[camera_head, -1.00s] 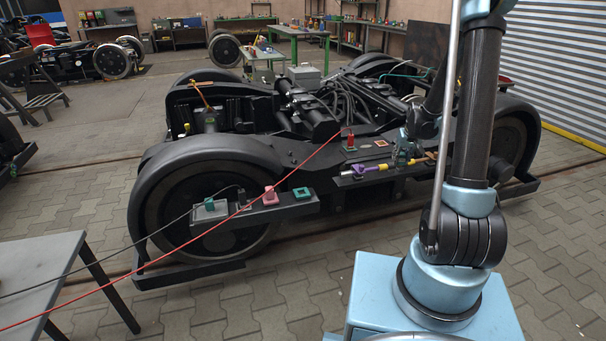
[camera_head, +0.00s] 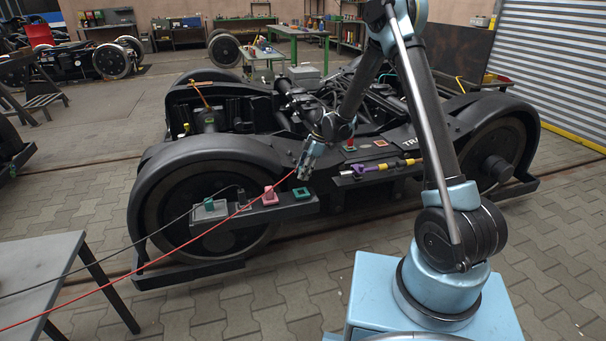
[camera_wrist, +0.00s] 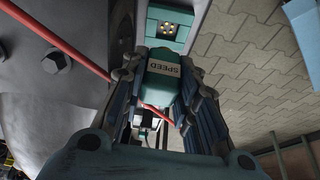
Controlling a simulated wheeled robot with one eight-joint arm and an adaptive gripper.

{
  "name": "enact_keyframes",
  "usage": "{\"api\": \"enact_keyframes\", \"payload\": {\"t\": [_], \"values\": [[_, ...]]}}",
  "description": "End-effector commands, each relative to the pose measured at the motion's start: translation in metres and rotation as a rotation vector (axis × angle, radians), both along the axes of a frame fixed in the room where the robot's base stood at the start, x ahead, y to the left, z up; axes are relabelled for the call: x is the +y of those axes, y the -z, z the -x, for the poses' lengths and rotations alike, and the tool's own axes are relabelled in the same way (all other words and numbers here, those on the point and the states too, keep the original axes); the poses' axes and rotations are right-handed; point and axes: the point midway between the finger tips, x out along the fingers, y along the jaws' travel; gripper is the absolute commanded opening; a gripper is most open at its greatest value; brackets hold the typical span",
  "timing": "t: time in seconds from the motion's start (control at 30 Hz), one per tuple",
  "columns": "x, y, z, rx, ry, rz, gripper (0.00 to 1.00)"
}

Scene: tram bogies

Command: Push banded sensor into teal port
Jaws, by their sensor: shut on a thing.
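My gripper (camera_head: 304,173) is shut on the banded sensor (camera_wrist: 161,76), a teal block with a pale band reading SPEED. In the wrist view the sensor sits between the two dark fingers; the head view hides most of it. The teal port (camera_head: 303,193) is a square socket at the right end of the bracket, just below my gripper. In the wrist view the teal port (camera_wrist: 167,31) shows several pale pins, just beyond the sensor, with a visible gap in the picture. The red cable (camera_head: 245,207) runs up to my gripper.
On the bracket (camera_head: 268,213), a pink plug (camera_head: 269,195) and a green plug (camera_head: 208,204) stand left of the port. A red socket (camera_head: 350,144) and a purple-and-yellow tool (camera_head: 376,168) lie to the right. The bogie wheel cover (camera_head: 205,152) rises behind; a grey table (camera_head: 40,270) is at left.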

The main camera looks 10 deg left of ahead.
Motion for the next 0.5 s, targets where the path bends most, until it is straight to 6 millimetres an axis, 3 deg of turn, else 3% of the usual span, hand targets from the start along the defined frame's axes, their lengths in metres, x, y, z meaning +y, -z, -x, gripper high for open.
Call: {"api": "enact_keyframes", "payload": {"t": [0.13,0.5], "values": [[0.0092,0.0011,0.0068,0.000,-0.051,0.000,0.07],[0.0090,0.0019,0.0066,-0.001,-0.052,0.000,0.07]]}}
